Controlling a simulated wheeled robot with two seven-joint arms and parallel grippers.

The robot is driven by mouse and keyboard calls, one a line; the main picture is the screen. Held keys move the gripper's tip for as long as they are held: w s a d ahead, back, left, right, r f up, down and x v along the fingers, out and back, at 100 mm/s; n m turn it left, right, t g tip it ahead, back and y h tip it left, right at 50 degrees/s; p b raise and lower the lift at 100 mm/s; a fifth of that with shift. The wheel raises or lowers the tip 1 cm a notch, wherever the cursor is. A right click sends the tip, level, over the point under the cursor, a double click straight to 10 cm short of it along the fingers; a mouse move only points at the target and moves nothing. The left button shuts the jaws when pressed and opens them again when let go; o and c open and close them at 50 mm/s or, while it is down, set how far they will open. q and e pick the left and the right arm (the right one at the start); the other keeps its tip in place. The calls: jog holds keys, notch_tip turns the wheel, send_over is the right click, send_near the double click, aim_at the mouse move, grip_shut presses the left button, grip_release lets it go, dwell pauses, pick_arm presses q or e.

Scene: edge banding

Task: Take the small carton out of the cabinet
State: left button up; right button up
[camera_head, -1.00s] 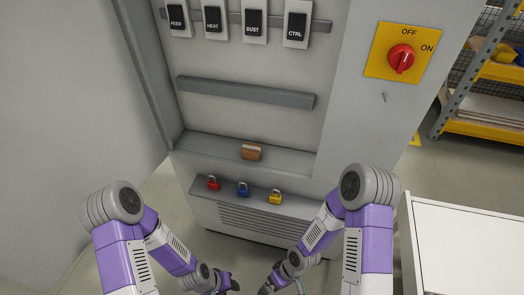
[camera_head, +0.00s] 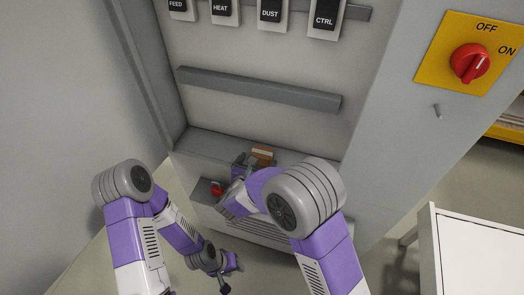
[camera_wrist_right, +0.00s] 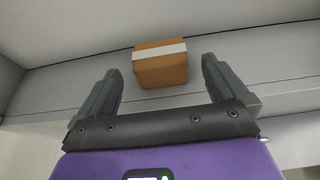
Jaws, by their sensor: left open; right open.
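The small carton (camera_head: 262,155) is brown with a pale tape strip and sits on the cabinet's bottom ledge (camera_head: 205,143). In the right wrist view the carton (camera_wrist_right: 161,66) lies just beyond and between my open fingers, apart from both. My right gripper (camera_head: 247,161) is open beside the carton in the head view, and its fingers also show in the right wrist view (camera_wrist_right: 160,85). My left gripper (camera_head: 231,275) is open and empty, low in front of the cabinet.
A red padlock (camera_head: 216,188) stands on the lower shelf; my right arm hides the rest of that shelf. A grey rail (camera_head: 258,89) crosses the cabinet's back above the carton. A red rotary switch (camera_head: 470,63) is at the right. A white-topped unit (camera_head: 480,255) stands at lower right.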

aim_at(260, 159)
jog(key=shift+w+d+f+b, duration=0.35)
jog(key=shift+w+f, duration=0.15)
jog(key=shift+w, duration=0.2)
jog(key=x, duration=0.1)
jog(key=b+x, duration=0.1)
jog(key=x, duration=0.1)
jog(key=shift+w+a+f, duration=0.1)
jog(key=shift+w+f, duration=0.1)
jog(key=shift+f, duration=0.25)
jog(key=shift+w+f, duration=0.15)
jog(key=shift+w, duration=0.3)
jog(key=c, duration=1)
